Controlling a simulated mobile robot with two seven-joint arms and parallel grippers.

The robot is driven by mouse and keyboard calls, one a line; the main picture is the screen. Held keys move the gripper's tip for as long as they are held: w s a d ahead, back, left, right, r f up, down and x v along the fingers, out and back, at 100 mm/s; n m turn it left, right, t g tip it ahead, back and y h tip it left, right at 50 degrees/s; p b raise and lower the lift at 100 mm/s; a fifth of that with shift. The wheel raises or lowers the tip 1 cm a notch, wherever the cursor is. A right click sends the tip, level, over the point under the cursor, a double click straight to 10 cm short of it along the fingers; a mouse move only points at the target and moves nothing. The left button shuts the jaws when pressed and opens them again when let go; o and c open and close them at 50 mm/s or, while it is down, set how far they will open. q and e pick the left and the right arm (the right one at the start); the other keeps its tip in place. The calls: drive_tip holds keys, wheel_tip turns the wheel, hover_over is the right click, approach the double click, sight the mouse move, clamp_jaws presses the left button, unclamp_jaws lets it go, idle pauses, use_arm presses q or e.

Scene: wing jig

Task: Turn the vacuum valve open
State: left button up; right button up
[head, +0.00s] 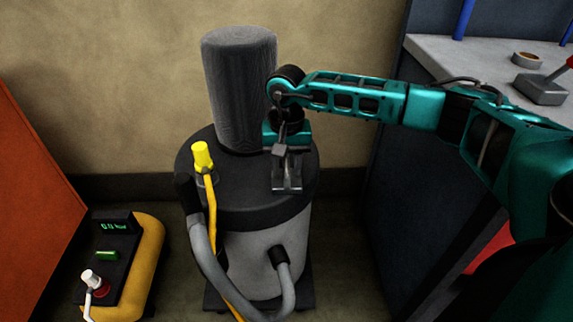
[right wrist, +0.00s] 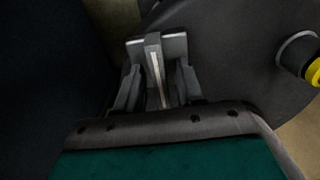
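My right gripper (head: 287,182) points down over the front right of the dark lid (head: 240,208) of a grey drum. In the right wrist view, its fingers (right wrist: 156,72) stand close on both sides of a narrow grey bar (right wrist: 155,68) with a light stripe. The bar looks like the valve's handle and leans slightly. No clear gap shows between it and the fingertips; its base is hidden. A yellow cap (head: 202,155) on a yellow hose stands at the lid's left; it also shows in the right wrist view (right wrist: 314,71). My left gripper is out of view.
A tall dark cylinder (head: 240,92) rises from the lid behind the gripper. A grey hose (head: 204,250) loops at the front. A yellow unit with a lit display (head: 115,226) and a white-tipped lever (head: 91,277) stands left. A bench (head: 470,62) with a red-handled tool is right.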

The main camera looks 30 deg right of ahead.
sight(286, 166)
wheel_tip(286, 166, up, 13)
drive_tip(key=p, duration=0.2)
drive_tip(key=shift+p, duration=0.4)
drive_tip(key=shift+f, duration=0.1)
idle(0.5)
